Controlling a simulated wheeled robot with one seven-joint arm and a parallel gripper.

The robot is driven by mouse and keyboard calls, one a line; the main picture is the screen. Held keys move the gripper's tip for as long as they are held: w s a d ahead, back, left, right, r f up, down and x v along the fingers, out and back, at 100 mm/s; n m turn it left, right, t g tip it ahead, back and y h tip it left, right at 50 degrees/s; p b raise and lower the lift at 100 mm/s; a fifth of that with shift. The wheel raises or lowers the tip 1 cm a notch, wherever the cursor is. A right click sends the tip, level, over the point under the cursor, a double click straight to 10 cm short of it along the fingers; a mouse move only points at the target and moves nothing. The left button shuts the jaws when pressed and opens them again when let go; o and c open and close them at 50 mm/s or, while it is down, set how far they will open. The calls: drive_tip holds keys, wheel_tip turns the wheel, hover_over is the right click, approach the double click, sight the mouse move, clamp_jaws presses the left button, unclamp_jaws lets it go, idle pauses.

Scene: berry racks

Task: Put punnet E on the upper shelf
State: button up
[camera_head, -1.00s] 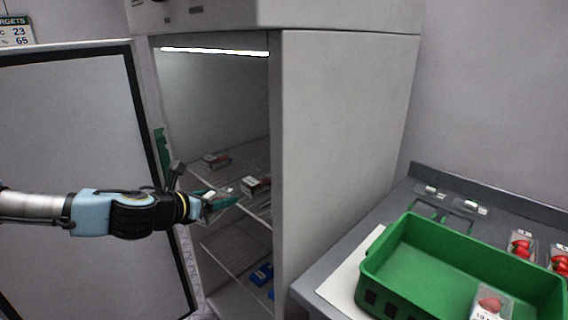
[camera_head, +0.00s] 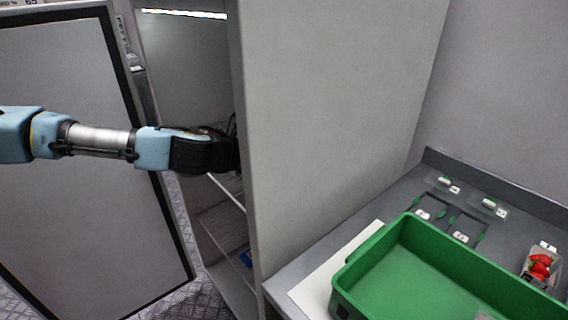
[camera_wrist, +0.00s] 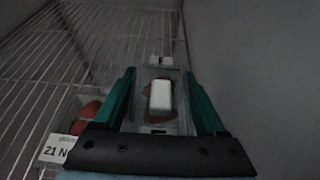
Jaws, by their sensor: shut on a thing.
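My gripper (camera_wrist: 160,108) shows in the wrist view with its two green fingers on either side of a clear punnet (camera_wrist: 165,75) of red berries with a white block on top. It is shut on that punnet. The letter on the punnet is too dark to read, so I cannot tell if it is punnet E. A wire shelf (camera_wrist: 40,60) lies below and to the left of it; I cannot tell whether the punnet touches the wires. In the head view my arm reaches into the open cabinet, and its side wall hides the gripper and punnet.
Another punnet (camera_wrist: 85,118) with a white label sits on the shelf left of the gripper. The cabinet side wall (camera_head: 335,110) is close on the right. The open door (camera_head: 80,150) stands at left. A green crate (camera_head: 385,250) and a punnet (camera_head: 540,265) are on the counter.

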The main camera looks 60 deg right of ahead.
drive_tip(key=shift+f+p, duration=0.35)
drive_tip(key=shift+f, duration=2.25)
drive_tip(key=o, duration=1.4)
drive_tip(key=shift+f, duration=0.1)
drive_tip(key=shift+a, duration=0.15)
drive_tip(key=b+v, duration=0.2)
drive_tip(key=v, duration=1)
